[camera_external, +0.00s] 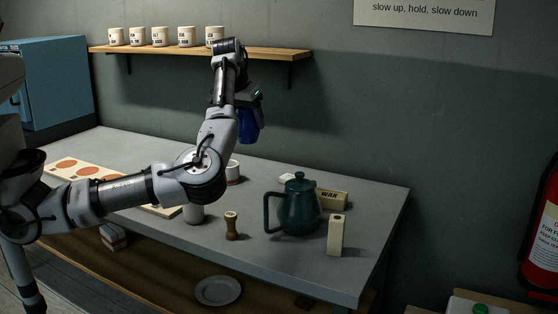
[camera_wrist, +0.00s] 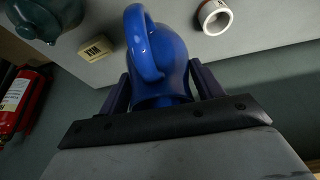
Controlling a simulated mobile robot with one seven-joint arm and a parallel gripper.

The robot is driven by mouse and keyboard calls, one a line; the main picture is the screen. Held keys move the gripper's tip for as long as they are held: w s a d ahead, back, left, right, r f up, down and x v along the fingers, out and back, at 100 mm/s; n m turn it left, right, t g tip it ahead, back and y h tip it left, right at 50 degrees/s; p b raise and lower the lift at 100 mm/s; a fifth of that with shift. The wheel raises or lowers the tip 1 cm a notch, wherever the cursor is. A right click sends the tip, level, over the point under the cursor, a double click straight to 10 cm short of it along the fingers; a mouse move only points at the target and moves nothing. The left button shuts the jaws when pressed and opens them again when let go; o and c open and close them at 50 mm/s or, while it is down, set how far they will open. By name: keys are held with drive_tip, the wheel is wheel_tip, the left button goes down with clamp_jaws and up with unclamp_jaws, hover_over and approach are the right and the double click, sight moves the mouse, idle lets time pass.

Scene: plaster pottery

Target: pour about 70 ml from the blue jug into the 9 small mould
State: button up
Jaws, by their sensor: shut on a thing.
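My gripper (camera_external: 243,97) is shut on the blue jug (camera_external: 247,124) and holds it in the air above the back of the table. In the wrist view, the jug (camera_wrist: 175,55) sits between the two fingers of my gripper (camera_wrist: 162,90), its loop handle facing the camera. The jug's contents are hidden. A white round vessel with a reddish mark (camera_external: 233,171) stands on the table below the jug, partly behind my arm. It shows open-topped in the wrist view (camera_wrist: 224,12), apart from the jug. I cannot read a 9 on it.
A shelf (camera_external: 190,51) with several labelled cups is on the wall behind.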

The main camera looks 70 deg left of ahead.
drive_tip(key=shift+w+a+r+n, duration=0.1)
drive_tip(key=shift+w+a+n, duration=0.1)
drive_tip(key=shift+w+n, duration=0.1)
drive_tip(key=w+a+f+n+g+p, duration=0.1)
drive_tip(key=a+f+n+g+p, duration=0.1)
drive_tip(key=f+n, duration=0.3)
drive_tip(key=w+a+f+n+g+p, duration=0.2)
drive_tip(key=f+n+p, duration=0.3)
drive_tip(key=f+n, duration=0.1)
drive_tip(key=w+a+f+n+g+p, duration=0.1)
drive_tip(key=a+f+n+g+p, duration=0.1)
drive_tip(key=f+n+p, duration=0.2)
drive_tip(key=shift+w+a+f+n+y, duration=0.2)
drive_tip(key=shift+f+n, duration=0.2)
drive_tip(key=shift+f, duration=0.2)
drive_tip(key=shift+w+a+f+n+y, duration=0.1)
drive_tip(key=shift+w+a+f+n, duration=0.1)
drive_tip(key=shift+f+n, duration=0.3)
drive_tip(key=shift+s+f, duration=0.1)
drive_tip(key=shift+f, duration=0.45)
drive_tip(key=shift+r+p, duration=0.15)
drive_tip(key=shift+p, duration=0.3)
